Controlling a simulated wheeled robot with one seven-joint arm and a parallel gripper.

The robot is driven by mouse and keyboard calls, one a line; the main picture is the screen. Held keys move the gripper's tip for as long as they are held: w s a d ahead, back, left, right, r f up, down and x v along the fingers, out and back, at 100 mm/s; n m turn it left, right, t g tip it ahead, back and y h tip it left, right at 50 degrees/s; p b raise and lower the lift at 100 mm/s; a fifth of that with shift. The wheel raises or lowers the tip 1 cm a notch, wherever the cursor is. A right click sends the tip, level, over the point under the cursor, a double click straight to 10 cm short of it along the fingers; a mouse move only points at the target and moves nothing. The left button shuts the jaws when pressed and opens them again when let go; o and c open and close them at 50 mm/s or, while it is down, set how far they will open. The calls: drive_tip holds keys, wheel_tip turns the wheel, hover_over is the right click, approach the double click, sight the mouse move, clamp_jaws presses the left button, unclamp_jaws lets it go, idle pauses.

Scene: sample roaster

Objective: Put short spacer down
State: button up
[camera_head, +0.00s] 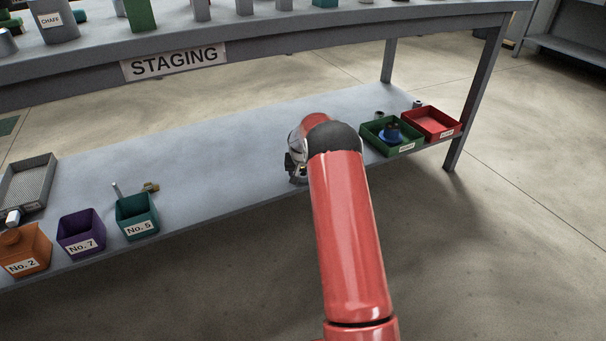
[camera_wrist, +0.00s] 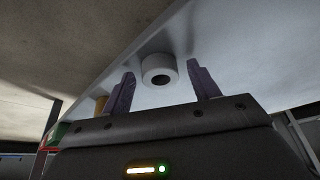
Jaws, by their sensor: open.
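The short spacer (camera_wrist: 152,63), a pale grey ring with a dark bore, shows in the wrist view. It appears to rest on the lower grey shelf (camera_wrist: 218,42). My gripper (camera_wrist: 161,70) is open, with one purple finger on each side of the spacer and a visible gap on both sides. In the head view, my gripper (camera_head: 297,170) is at the front edge of the lower shelf (camera_head: 220,155), mostly behind my red arm. The spacer cannot be made out there.
A green tray (camera_head: 370,138) with a blue item and a red tray (camera_head: 412,116) stand right of my arm. Teal (camera_head: 137,228), purple (camera_head: 81,243) and orange (camera_head: 27,262) bins stand at left. The STAGING tabletop (camera_head: 290,25) is overhead. The middle shelf is clear.

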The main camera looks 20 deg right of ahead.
drive_tip(key=shift+r, duration=0.1)
drive_tip(key=s+a+r+p, duration=0.1)
drive_tip(key=s+a+r, duration=0.2)
drive_tip(key=r, duration=0.4)
drive_tip(key=s+a+r+n, duration=0.1)
drive_tip(key=s+a+r, duration=0.1)
drive_tip(key=s+r, duration=0.35)
drive_tip(key=s+a+r+p, duration=0.1)
drive_tip(key=s+a+r, duration=0.15)
drive_tip(key=r, duration=0.65)
drive_tip(key=s+a+r+n, duration=0.2)
drive_tip(key=s+a+r, duration=0.5)
drive_tip(key=s, duration=0.4)
drive_tip(key=s+a+n+y, duration=0.1)
drive_tip(key=s+a, duration=0.2)
drive_tip(key=s, duration=0.8)
drive_tip(key=s+a+r+n+t+y, duration=0.1)
drive_tip(key=s+a, duration=0.2)
drive_tip(key=s, duration=0.9)
drive_tip(key=shift+s+a+n+t, duration=0.15)
drive_tip(key=shift+s+n+t, duration=0.15)
drive_tip(key=shift+r, duration=0.15)
